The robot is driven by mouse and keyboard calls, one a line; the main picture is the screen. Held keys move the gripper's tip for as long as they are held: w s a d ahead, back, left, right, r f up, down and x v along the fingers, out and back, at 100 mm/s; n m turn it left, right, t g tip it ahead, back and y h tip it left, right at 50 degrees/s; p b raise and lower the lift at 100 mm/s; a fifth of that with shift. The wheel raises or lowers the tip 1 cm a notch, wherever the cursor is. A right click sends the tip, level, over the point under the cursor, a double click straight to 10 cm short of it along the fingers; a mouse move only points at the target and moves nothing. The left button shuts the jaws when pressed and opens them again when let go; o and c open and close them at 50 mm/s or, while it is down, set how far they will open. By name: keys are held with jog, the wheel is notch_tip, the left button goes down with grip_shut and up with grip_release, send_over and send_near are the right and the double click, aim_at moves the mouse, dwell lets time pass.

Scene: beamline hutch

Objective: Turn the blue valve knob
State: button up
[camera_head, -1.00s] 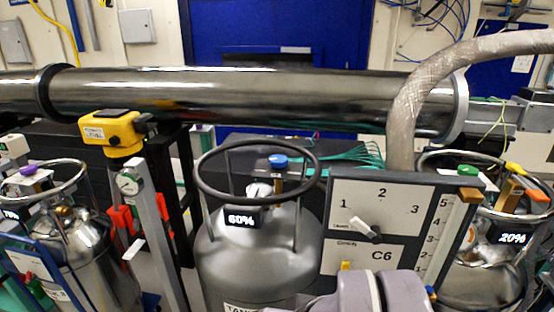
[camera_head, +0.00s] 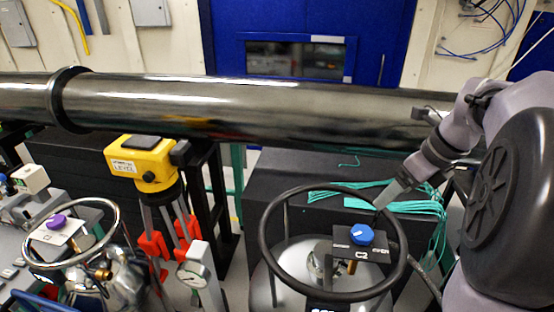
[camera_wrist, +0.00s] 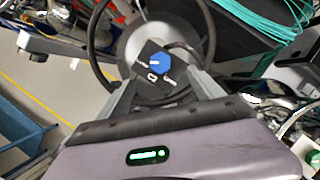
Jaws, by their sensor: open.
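The blue valve knob (camera_head: 361,234) sits on a dark plate marked C2 (camera_head: 362,254), inside the black ring handle of a grey tank (camera_head: 290,262). A white mark shows on the knob. In the wrist view the knob (camera_wrist: 157,64) lies ahead of my gripper (camera_wrist: 155,90), roughly centred between the two fingers. My gripper is open and empty. In the head view its grey fingertip (camera_head: 385,200) is above and to the right of the knob, over the ring. The fingers appear apart from the knob.
The black ring handle (camera_head: 262,240) surrounds the knob. A large metal pipe (camera_head: 240,105) runs behind. A yellow level (camera_head: 145,162) on a tripod and a tank with a purple knob (camera_head: 56,221) stand left. Teal cables (camera_head: 410,207) lie behind my gripper.

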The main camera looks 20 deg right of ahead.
aim_at(363, 232)
jog(key=b+x, duration=0.1)
jog(key=x, duration=0.4)
jog(key=s+b+x, duration=0.1)
jog(key=b+x, duration=0.1)
jog(key=x, duration=0.4)
jog(key=b+x, duration=0.1)
jog(key=x, duration=0.4)
jog(key=shift+s+f+b, duration=0.2)
jog(key=shift+f+b, duration=0.1)
jog(key=shift+f, duration=0.25)
jog(key=c, duration=1.4)
